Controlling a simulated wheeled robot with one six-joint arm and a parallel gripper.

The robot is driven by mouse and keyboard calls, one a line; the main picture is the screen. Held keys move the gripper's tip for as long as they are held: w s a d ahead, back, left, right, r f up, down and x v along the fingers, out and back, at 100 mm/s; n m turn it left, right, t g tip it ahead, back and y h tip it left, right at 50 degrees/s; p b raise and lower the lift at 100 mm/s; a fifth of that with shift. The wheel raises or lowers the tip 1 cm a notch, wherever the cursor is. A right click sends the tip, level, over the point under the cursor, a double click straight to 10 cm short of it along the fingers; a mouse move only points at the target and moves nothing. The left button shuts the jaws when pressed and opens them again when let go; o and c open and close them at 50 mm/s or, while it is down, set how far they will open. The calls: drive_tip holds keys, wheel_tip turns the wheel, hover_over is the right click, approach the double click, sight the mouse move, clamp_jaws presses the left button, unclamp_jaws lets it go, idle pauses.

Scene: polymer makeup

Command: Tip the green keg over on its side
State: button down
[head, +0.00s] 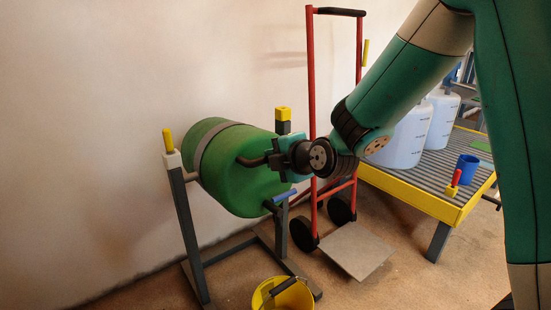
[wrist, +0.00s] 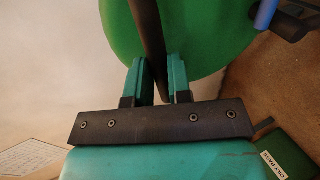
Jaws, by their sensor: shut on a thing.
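The green keg (head: 235,178) hangs in a dark metal stand (head: 190,235), with a grey band around it. The keg is tilted, with its end facing toward the lower right. A dark handle bar (head: 250,160) sticks out from the keg. My gripper (head: 278,157) is at that handle. In the wrist view the two teal fingers of my gripper (wrist: 160,82) are shut on the dark bar (wrist: 148,40), with the green keg (wrist: 205,35) right behind. A tap with a blue lever (head: 284,195) shows at the keg's lower end.
A yellow bucket (head: 283,294) stands on the floor below the keg's front. A red hand truck (head: 312,110) stands behind my gripper. A yellow-edged grated platform (head: 415,196) with white containers (head: 405,135) and a blue cup (head: 467,168) is at right.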

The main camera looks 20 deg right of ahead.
drive_tip(key=c, duration=1.1)
unclamp_jaws()
drive_tip(key=shift+o, duration=0.2)
drive_tip(key=b+v, duration=0.5)
drive_tip(key=v, duration=0.7)
drive_tip(key=shift+w+f, duration=0.1)
